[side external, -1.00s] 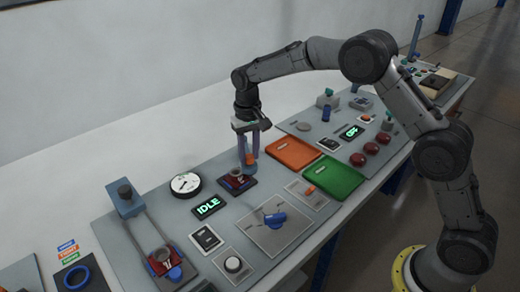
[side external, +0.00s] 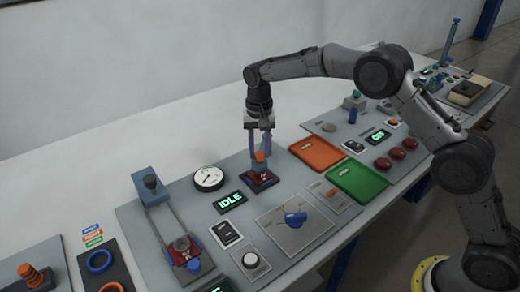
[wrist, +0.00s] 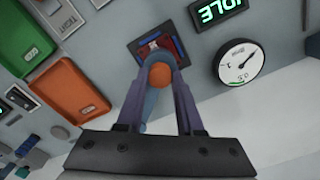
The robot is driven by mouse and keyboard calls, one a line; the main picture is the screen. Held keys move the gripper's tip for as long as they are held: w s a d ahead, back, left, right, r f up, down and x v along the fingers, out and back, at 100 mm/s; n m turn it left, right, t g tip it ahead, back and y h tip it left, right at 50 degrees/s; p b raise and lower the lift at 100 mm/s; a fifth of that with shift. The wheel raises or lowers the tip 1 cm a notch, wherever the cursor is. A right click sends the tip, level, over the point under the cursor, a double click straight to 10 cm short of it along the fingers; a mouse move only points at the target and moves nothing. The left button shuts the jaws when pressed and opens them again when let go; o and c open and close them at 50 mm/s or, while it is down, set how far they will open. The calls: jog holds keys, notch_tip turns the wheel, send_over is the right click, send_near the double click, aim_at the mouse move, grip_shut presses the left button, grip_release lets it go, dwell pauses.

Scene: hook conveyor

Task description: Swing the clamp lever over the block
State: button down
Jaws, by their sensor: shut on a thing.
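The clamp lever is blue with an orange knob; the knob (side external: 259,157) sits between the fingers of my gripper (side external: 260,163), which is shut on the lever. In the wrist view the orange knob (wrist: 163,76) shows between the fingers, with the blue lever (wrist: 157,102) beside it. Below is the clamp's dark base (side external: 272,184) with red and blue parts. It also shows in the wrist view (wrist: 133,47). A small pale-and-red piece, perhaps the block, lies in the base, partly hidden by the gripper; its contact with the lever cannot be told.
A round dial (side external: 208,178) and an IDLE display (side external: 229,202) stand left of the clamp. An orange tray (side external: 317,152) and a green tray (side external: 358,183) lie to the right. A blue knob plate (side external: 312,232) is in front. A slide fixture (side external: 152,188) stands further left.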

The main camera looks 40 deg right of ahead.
jog(key=shift+w+a+r, duration=0.1)
jog(key=shift+w+r, duration=0.05)
jog(key=shift+w, duration=0.05)
jog(key=c, duration=0.8)
grip_release()
jog(key=shift+c, duration=0.2)
jog(key=o, duration=0.3)
jog(key=shift+s, duration=0.1)
notch_tip(320, 180, up, 14)
